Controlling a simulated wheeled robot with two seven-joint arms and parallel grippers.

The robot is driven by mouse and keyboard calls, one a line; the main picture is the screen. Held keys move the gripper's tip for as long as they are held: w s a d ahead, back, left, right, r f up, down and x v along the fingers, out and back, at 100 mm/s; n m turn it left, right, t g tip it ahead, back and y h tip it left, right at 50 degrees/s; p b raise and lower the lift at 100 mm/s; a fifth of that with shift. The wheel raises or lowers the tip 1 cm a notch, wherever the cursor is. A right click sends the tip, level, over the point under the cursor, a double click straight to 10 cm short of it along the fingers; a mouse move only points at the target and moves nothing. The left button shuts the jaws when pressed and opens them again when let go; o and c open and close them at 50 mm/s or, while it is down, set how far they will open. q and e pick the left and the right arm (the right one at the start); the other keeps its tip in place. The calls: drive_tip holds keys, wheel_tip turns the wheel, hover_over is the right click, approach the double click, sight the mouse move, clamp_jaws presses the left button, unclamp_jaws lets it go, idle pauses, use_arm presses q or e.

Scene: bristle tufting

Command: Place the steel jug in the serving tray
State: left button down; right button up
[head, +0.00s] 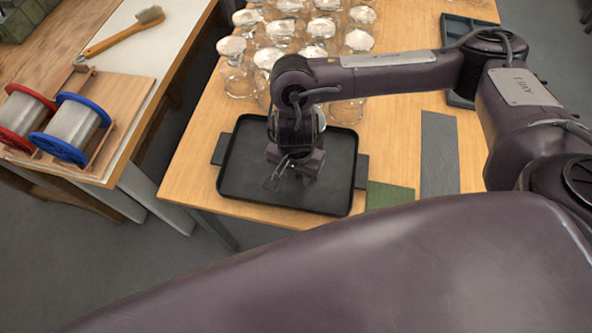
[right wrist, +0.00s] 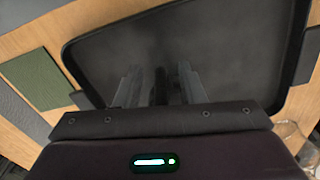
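The serving tray (head: 235,185) is black and rectangular, with a raised rim and side handles, and lies on the wooden table. My right gripper (head: 291,176) is over the tray, pointing down, its two fingers apart. In the right wrist view the gripper (right wrist: 160,88) also shows spread fingers with only the dark tray floor (right wrist: 225,50) visible beyond them. I cannot make out the steel jug in either view. A small shiny patch shows behind my right wrist in the head view, but I cannot tell what it is. My left gripper is not in view.
Several glass jars with white tops (head: 232,47) stand behind the tray. A green mat (head: 390,195) and a grey mat (head: 439,150) lie to its right. At left, a bench holds a red spool (head: 25,118), a blue spool (head: 72,128) and a brush (head: 122,32).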

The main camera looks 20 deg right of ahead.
drive_tip(key=shift+r, duration=0.1)
wheel_tip(320, 180, up, 12)
drive_tip(key=p, duration=0.1)
idle(0.5)
idle(0.4)
